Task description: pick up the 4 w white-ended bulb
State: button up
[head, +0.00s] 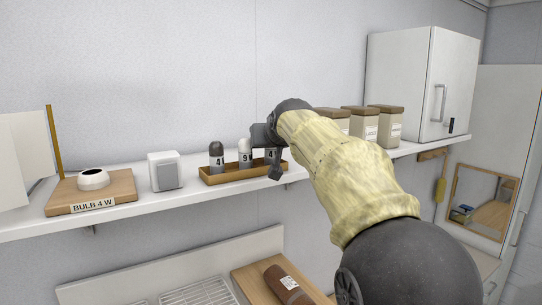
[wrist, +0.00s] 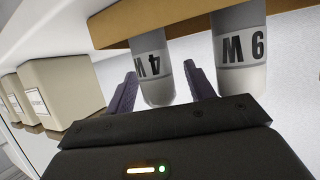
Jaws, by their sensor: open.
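A small wooden tray (head: 232,173) on the shelf holds three upright bulbs. The left one is a dark-topped bulb (head: 216,157) marked 4. The middle one is a white-topped 9 W bulb (head: 245,153). The right one, the white-ended 4 W bulb (head: 271,154), is partly hidden by my gripper (head: 267,150). In the wrist view, which is turned over, this 4 W bulb (wrist: 152,65) has a pale end. My gripper (wrist: 160,90) is open, with its fingers on either side of that bulb. The 9 W bulb (wrist: 240,50) is just outside the right finger.
A wooden stand labelled BULB 4 W (head: 93,205) carries a white round socket (head: 93,179). A small white box (head: 165,171) stands between it and the tray. Lidded canisters (head: 362,125) and a white cabinet (head: 420,85) are to the right. A lower surface holds a wire rack (head: 195,293) and brown cylinder (head: 287,284).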

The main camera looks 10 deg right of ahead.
jog(key=c, duration=1.1)
jog(key=shift+r, duration=0.1)
notch_tip(320, 180, up, 10)
jog(key=p, duration=0.1)
dwell(0.4)
